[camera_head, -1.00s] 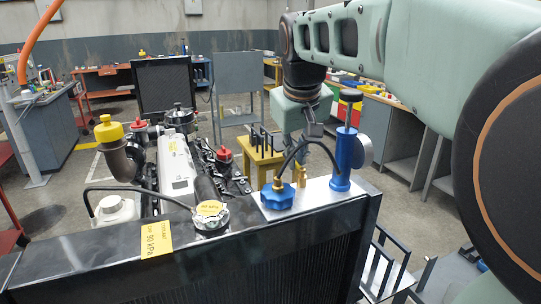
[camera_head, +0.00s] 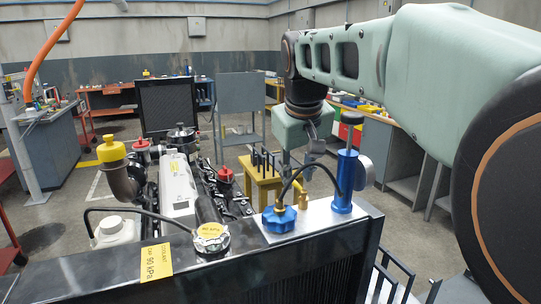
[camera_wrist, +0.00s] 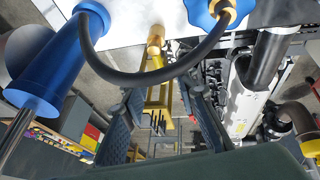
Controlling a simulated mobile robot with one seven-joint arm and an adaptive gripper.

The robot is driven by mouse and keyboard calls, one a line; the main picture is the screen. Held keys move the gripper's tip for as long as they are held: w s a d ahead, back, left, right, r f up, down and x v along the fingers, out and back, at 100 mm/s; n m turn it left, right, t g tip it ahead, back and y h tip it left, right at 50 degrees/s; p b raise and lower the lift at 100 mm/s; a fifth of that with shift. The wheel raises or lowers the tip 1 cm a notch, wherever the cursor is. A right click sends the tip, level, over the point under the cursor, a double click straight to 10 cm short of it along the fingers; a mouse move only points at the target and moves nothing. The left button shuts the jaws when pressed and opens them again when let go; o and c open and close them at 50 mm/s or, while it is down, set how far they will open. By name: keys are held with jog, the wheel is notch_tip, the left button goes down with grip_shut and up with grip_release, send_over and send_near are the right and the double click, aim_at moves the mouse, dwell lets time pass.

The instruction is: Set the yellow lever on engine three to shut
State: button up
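My gripper (camera_head: 303,165) hangs behind the plate with the blue parts at the engine's right end. In the wrist view its two dark fingers (camera_wrist: 163,100) are spread apart with nothing between them. A small brass-yellow fitting (camera_wrist: 156,38) stands at the plate's edge, just beyond the fingers; I cannot tell whether it is the lever. It also shows in the head view (camera_head: 303,198), close to the fingertips. The engine (camera_head: 178,185) stands behind a dark radiator (camera_head: 210,268). No engine number is readable.
A black hose (camera_wrist: 125,80) loops across in front of the fingers from a blue pump cylinder (camera_wrist: 45,68). A blue knob (camera_head: 279,218) stands close by. A yellow stand (camera_head: 260,180) with black rods is behind. Workbenches (camera_head: 400,150) line the right side.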

aim_at(297, 187)
notch_tip(297, 187, up, 9)
dwell(0.4)
jog(key=shift+a, duration=0.1)
